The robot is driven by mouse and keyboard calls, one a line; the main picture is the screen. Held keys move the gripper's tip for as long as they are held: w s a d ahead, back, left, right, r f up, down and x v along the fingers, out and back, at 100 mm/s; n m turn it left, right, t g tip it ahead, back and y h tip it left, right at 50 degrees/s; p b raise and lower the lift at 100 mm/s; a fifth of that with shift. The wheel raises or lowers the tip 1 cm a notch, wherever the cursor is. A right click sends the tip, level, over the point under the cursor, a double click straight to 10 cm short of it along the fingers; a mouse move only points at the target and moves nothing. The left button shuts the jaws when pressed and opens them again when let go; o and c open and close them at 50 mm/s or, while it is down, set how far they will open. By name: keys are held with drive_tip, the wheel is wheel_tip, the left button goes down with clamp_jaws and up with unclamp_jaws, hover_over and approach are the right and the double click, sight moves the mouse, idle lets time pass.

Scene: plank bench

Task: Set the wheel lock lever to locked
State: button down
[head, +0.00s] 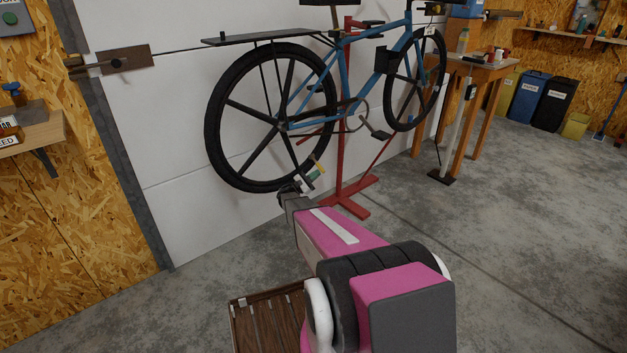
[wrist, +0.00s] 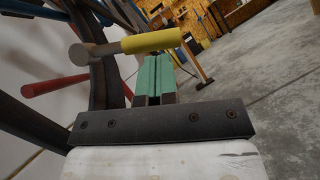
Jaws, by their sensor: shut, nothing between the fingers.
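The wheel lock lever has a yellow handle (wrist: 151,41) on a grey round end (wrist: 81,53), beside the bicycle's black wheel in the wrist view. The handle lies roughly level, pointing right. In the head view the small yellow lever (head: 319,168) shows low at the right of the rear wheel (head: 216,150). My gripper (head: 316,176) is close to it, with green fingertips. In the wrist view my gripper (wrist: 153,75) is shut and empty, its fingertips just below the handle in the picture. Whether they touch the handle I cannot tell. No lock markings are readable.
The blue bicycle (head: 330,62) hangs on a red stand (head: 342,150) before a white wall panel (head: 180,215). A wooden workbench (head: 482,72) stands at the right. A slatted wooden surface (head: 262,322) lies beside my arm.

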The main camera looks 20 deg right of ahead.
drive_tip(key=shift+r, duration=0.15)
drive_tip(key=n+t, duration=0.1)
drive_tip(key=s+r+n+t, duration=0.1)
drive_tip(key=n+t, duration=0.1)
drive_tip(key=s+r+n+t, duration=0.1)
drive_tip(key=n, duration=0.1)
drive_tip(key=shift+d, duration=0.3)
drive_tip(key=n, duration=0.1)
drive_tip(key=r+n+t, duration=0.1)
drive_tip(key=shift+s+d+r+n+t, duration=0.15)
drive_tip(key=shift+r+n+t, duration=0.05)
drive_tip(key=shift+n+t, duration=0.1)
